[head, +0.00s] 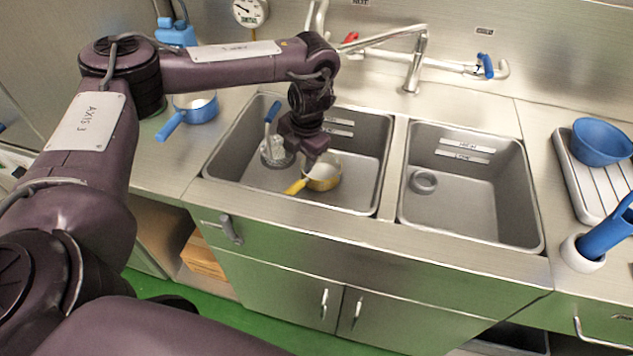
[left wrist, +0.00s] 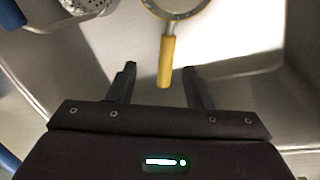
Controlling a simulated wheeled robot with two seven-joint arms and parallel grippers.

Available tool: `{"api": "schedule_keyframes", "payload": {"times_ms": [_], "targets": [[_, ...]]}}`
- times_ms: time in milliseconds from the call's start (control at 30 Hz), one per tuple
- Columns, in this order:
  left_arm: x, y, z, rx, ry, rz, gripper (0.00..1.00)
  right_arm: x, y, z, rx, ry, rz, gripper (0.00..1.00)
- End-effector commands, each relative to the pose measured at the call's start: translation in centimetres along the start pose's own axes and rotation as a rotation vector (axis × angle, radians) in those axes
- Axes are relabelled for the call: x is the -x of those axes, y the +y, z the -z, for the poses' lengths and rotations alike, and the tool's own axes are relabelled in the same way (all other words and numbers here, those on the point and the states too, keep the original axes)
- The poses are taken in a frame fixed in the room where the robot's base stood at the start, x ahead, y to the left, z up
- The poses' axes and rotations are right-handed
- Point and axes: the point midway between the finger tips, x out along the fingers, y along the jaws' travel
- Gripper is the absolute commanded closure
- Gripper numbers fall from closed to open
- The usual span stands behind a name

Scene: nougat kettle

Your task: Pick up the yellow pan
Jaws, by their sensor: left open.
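The yellow pan (head: 324,177) sits in the left sink basin, its yellow handle pointing to the lower left in the head view. In the left wrist view the yellow handle (left wrist: 166,62) points down toward the gap between my fingers, and the pan's round bowl is cut off at the top edge. My left gripper (left wrist: 158,72) is open and empty. Its fingertips lie either side of the handle's end in that picture; I cannot tell the height between them. In the head view my left gripper (head: 308,155) hangs over the basin right by the pan. My right gripper is not in view.
The left basin (head: 355,195) also holds a blue-handled strainer (head: 270,135) left of the pan. The right basin (head: 470,205) is empty. A blue pan (head: 196,110) stands on the counter at left. A blue bowl (head: 600,143) sits on a drying rack at right. The faucet (head: 415,65) rises behind.

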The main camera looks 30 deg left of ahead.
Motion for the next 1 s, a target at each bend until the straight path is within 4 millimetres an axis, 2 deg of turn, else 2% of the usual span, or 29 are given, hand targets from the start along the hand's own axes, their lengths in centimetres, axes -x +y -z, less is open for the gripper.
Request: {"api": "schedule_keyframes", "payload": {"times_ms": [33, 233, 367, 567, 833, 1000], "targets": [[-1.4, -0.3, 0.0, 0.0, 0.0, 0.0, 0.54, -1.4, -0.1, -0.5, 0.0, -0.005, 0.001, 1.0], [-3.5, -0.7, 0.0, 0.0, 0.0, 0.0, 0.54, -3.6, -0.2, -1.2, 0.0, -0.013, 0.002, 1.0], [-4.2, -0.8, 0.0, 0.0, 0.001, 0.001, 0.54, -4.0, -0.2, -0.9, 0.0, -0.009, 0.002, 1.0], [-6.4, -0.9, 0.0, 0.001, 0.002, 0.002, 0.54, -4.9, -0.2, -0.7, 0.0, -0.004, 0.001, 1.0], [-10.3, -1.4, 0.0, 0.002, 0.003, 0.001, 0.54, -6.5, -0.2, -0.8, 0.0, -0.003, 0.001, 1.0], [-11.4, -1.3, -0.1, 0.001, 0.001, 0.0, 0.54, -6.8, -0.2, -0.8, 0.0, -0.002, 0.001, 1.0]]}}
